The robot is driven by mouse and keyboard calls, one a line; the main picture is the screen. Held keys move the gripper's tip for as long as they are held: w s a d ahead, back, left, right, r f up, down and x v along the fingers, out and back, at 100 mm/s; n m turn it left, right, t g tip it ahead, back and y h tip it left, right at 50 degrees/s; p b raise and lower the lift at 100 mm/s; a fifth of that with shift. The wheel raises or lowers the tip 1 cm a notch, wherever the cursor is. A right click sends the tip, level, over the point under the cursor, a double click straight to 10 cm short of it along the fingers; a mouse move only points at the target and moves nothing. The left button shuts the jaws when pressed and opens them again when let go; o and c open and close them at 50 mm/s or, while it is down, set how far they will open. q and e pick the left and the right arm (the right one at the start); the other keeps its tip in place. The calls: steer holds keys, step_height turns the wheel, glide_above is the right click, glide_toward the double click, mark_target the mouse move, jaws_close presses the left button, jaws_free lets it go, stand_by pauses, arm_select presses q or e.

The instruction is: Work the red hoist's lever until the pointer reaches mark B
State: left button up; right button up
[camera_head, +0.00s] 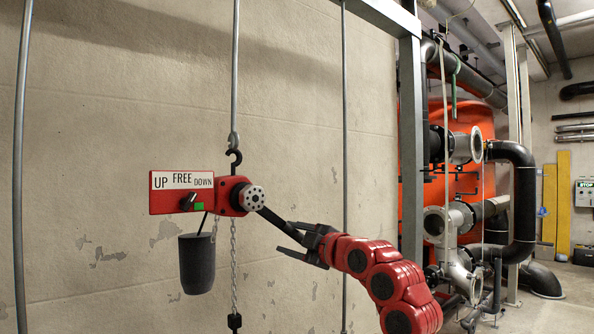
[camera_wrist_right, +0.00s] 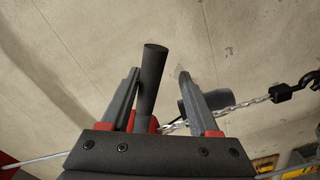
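The red hoist (camera_head: 229,196) hangs from a hook (camera_head: 233,150) in front of the wall in the head view. Its panel (camera_head: 158,192) reads UP, FREE, DOWN, with a dark selector knob (camera_head: 188,201) and a green patch below FREE. The black lever (camera_head: 275,217) slants down right from the round hub. My right gripper (camera_head: 302,240) is at the lever's outer end. In the right wrist view, its fingers (camera_wrist_right: 161,100) are apart, with the lever (camera_wrist_right: 150,80) between them, nearer the left finger. No pointer or mark B is visible. My left gripper is out of view.
A dark grey cylinder (camera_head: 197,264) hangs below the hoist panel. A chain (camera_head: 234,270) runs down beside it to a black fitting (camera_head: 234,322). Vertical rods stand before the wall. Pipes and an orange tank (camera_head: 472,125) are at the right.

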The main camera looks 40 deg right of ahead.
steer(key=shift+m, duration=0.7)
steer(key=a+f+b, duration=0.2)
steer(key=a, duration=0.1)
steer(key=shift+s+f, duration=0.1)
steer(key=shift+f, duration=0.3)
steer(key=shift+d, duration=0.1)
steer(key=shift+d+r+n+p, duration=0.35)
steer(key=shift+d+r+n, duration=0.35)
steer(key=shift+d+r, duration=0.7)
